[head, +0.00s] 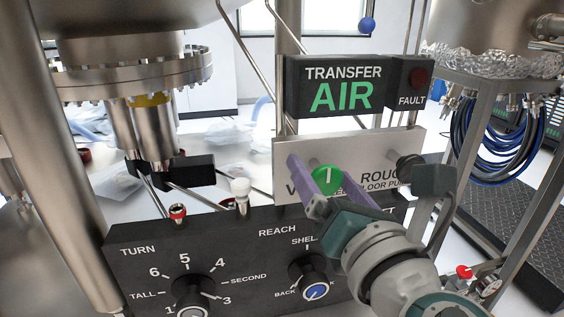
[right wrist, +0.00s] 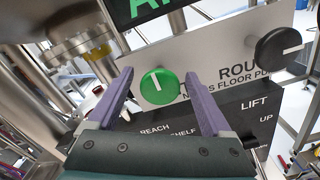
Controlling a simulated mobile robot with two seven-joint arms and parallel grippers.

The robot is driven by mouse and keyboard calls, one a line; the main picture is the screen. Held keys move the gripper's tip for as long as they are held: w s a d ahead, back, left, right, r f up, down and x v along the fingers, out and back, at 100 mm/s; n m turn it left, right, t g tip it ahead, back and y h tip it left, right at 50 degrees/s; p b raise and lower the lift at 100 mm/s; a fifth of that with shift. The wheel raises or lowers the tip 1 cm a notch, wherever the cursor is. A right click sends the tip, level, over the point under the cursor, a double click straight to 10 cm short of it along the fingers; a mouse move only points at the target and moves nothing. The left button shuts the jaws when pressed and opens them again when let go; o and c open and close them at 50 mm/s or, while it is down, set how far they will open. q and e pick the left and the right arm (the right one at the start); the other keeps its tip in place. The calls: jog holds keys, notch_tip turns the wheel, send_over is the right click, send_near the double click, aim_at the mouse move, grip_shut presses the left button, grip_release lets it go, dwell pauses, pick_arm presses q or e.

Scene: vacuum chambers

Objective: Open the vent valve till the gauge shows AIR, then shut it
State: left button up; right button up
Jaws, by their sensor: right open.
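The gauge (head: 340,88) is a black box that reads TRANSFER in white and AIR in large green letters. The green vent valve knob (head: 327,179) is on a pale panel below it, and its white line stands nearly upright in the head view. My right gripper (head: 318,180) is open, with its purple fingers on either side of the knob. In the right wrist view the green knob (right wrist: 159,86) lies between the spread fingers, with a gap visible on each side. The panel lettering near the knob is partly hidden by the fingers. My left gripper is not in view.
A black knob (head: 408,166) sits right of the green one, by the lettering ROUGH, partly cut off. Below is a black control panel (head: 235,245) with TURN and REACH dials. The FAULT lamp (head: 419,79) looks dark red. Metal posts and coiled cables (head: 500,137) stand around.

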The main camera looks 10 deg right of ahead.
grip_shut()
dwell(0.6)
